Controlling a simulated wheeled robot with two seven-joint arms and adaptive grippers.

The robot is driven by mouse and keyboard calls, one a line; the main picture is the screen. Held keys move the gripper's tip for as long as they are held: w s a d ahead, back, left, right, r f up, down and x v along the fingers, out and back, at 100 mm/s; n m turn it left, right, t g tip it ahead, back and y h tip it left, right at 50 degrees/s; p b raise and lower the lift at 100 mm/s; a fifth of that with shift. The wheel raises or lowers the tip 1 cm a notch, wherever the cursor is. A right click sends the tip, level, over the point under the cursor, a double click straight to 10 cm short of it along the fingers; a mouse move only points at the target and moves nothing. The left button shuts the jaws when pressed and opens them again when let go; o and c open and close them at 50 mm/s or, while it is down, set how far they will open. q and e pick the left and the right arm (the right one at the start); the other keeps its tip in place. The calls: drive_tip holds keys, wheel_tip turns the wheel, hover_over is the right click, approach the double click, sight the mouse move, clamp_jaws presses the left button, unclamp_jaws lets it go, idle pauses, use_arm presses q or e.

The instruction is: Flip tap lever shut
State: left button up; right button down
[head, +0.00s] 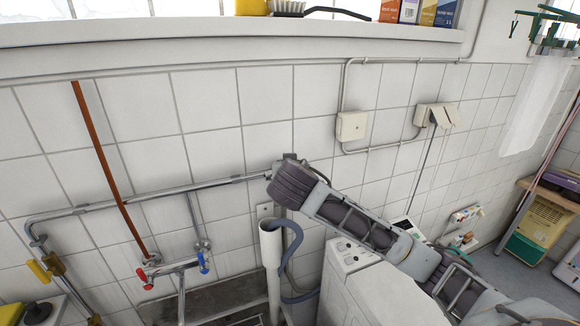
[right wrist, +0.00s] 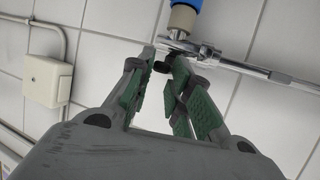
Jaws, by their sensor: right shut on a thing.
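In the right wrist view, a chrome tap fitting (right wrist: 182,44) sits on a metal pipe (right wrist: 250,70), with a brass-and-blue piece (right wrist: 184,16) above it. My right gripper (right wrist: 163,62) has its green-padded fingers at the fitting, shut on a small dark piece that looks like the tap lever (right wrist: 161,67). The fingers hide part of it, so the lever's angle is unclear. In the head view, my right arm reaches to the wall pipe (head: 160,191), and my wrist hides the lever and the fingertips. My left gripper is not in view.
A mixer tap with red (head: 145,276) and blue (head: 203,262) handles is at lower left. A shelf (head: 200,38) runs above.

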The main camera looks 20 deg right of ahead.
drive_tip(key=shift+a+m+h, duration=0.1)
drive_tip(key=shift+m+h, duration=0.4)
drive_tip(key=shift+h, duration=0.1)
drive_tip(key=c, duration=1.5)
unclamp_jaws()
drive_tip(key=shift+o, duration=0.7)
drive_tip(key=shift+w+a+g, duration=0.15)
drive_tip(key=shift+a+g, duration=0.05)
drive_tip(key=shift+g, duration=0.1)
drive_tip(key=shift+s, duration=0.2)
drive_tip(key=v, duration=0.9)
drive_tip(key=shift+a+r, duration=0.2)
drive_tip(key=shift+a, duration=0.25)
drive_tip(key=shift+s+a+r, duration=0.2)
drive_tip(key=shift+s+a, duration=0.1)
drive_tip(key=shift+s+r, duration=0.15)
drive_tip(key=shift+s, duration=0.3)
drive_tip(key=shift+s+d, duration=0.2)
drive_tip(key=shift+s, duration=0.1)
